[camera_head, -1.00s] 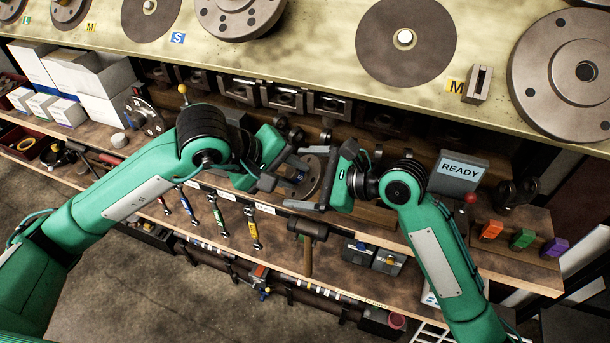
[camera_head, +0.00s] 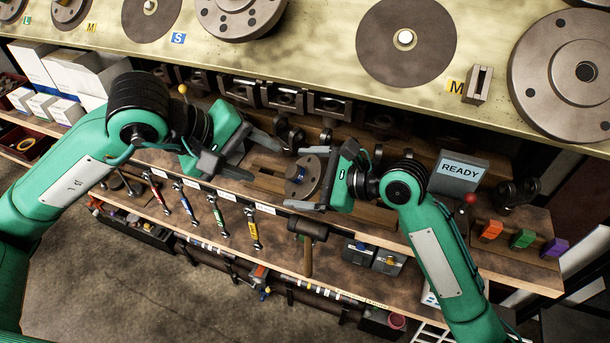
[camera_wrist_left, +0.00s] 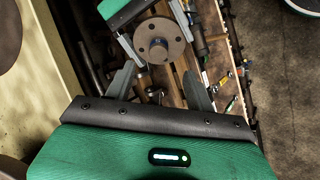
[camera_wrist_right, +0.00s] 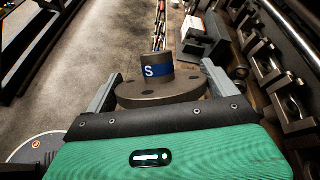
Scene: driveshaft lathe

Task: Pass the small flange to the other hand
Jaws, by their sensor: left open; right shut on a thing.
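The small flange (camera_head: 306,178) is a dark grey disc with bolt holes and a hub with a blue band marked S. My right gripper (camera_head: 304,179) is shut on its disc, one finger on each side; the right wrist view shows the flange (camera_wrist_right: 158,80) between the fingers, hub outward. My left gripper (camera_head: 264,157) is open and empty, to the left of the flange and apart from it. In the left wrist view the flange (camera_wrist_left: 161,41) shows face-on beyond the open left fingertips (camera_wrist_left: 163,80).
A workbench with brown blocks lies below and behind the grippers. The READY screen (camera_head: 460,171) stands to the right of my right gripper. A shelf with large flanges (camera_head: 565,75) runs above.

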